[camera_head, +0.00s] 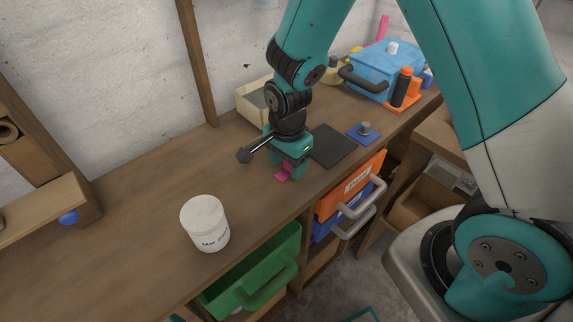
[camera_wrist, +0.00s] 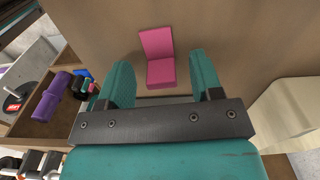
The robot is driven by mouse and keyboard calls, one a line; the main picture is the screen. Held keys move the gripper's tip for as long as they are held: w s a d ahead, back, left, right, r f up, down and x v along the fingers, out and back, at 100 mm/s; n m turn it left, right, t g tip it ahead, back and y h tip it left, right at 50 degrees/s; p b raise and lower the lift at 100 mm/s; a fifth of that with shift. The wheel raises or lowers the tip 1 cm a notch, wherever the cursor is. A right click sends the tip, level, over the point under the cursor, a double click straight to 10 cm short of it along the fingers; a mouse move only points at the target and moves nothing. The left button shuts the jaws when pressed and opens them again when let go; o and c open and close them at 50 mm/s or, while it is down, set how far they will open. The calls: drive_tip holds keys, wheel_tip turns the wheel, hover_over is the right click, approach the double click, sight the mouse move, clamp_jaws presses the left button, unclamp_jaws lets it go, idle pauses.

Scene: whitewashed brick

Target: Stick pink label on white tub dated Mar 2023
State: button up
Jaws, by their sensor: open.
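A white tub (camera_head: 206,224) with a lid stands upright on the wooden bench, left of my gripper. Dark print on its side starts with "Mar"; the year is too small to read surely. The pink label (camera_wrist: 158,58) lies below my gripper in the wrist view, with a crease across it. It also shows in the head view (camera_head: 283,175), partly hidden by the fingers. My gripper (camera_head: 290,172) is open and points down over the label. In the wrist view the two teal fingers (camera_wrist: 163,80) are apart, with the label between and beyond their tips.
A dark mat (camera_head: 333,145) and a blue piece with a grey knob (camera_head: 364,132) lie right of my gripper. Green (camera_head: 250,275) and orange (camera_head: 350,185) drawers sit below the bench edge.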

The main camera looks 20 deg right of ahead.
drive_tip(key=shift+f, duration=0.35)
clamp_jaws()
drive_tip(key=shift+r, duration=0.1)
